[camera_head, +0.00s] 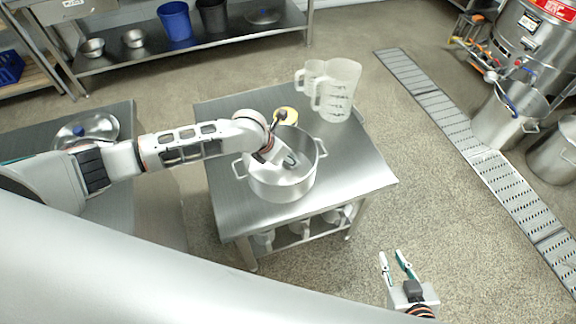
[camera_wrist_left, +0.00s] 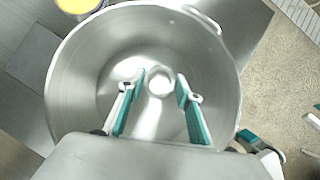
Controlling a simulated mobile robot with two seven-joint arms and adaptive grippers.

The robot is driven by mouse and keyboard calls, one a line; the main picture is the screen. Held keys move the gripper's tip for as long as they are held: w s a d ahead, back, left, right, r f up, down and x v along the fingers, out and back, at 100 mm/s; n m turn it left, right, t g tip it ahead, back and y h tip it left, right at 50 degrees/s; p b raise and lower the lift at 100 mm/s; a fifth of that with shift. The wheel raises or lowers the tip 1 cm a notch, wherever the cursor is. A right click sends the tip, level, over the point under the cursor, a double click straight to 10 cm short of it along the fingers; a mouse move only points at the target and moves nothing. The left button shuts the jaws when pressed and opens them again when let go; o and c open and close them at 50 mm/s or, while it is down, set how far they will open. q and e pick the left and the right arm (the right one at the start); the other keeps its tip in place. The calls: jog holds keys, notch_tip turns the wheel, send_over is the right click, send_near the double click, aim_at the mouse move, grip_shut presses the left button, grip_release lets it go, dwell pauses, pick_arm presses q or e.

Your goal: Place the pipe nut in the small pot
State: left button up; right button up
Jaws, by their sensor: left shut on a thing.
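The small pot (camera_head: 283,185) is a steel pot with two side handles, standing upright on the steel table. My left gripper (camera_head: 289,161) reaches down over its opening. In the left wrist view, the pot's round inside (camera_wrist_left: 85,95) fills most of the picture. The fingers of my left gripper (camera_wrist_left: 160,85) are on either side of a small shiny ring-like piece, the pipe nut (camera_wrist_left: 160,82), and are shut on it. The nut is over the pot's floor; its height above it is hard to tell. My right gripper (camera_head: 394,262) is open and empty, right of the table.
The pot stands on a steel table (camera_head: 345,175). Clear plastic jugs (camera_head: 338,90) stand behind the pot, with a yellow round item (camera_head: 286,115) near its rim. A lid (camera_head: 88,130) lies on the left table. Large steel vessels (camera_head: 530,40) stand at the far right.

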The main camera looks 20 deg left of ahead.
pick_arm(q)
notch_tip(320, 180, down, 4)
jog(key=shift+f+b, duration=0.15)
jog(key=shift+b, duration=0.25)
jog(key=o, duration=1.2)
jog(key=p+v, duration=0.2)
jog(key=v, duration=1)
jog(key=shift+s, duration=0.1)
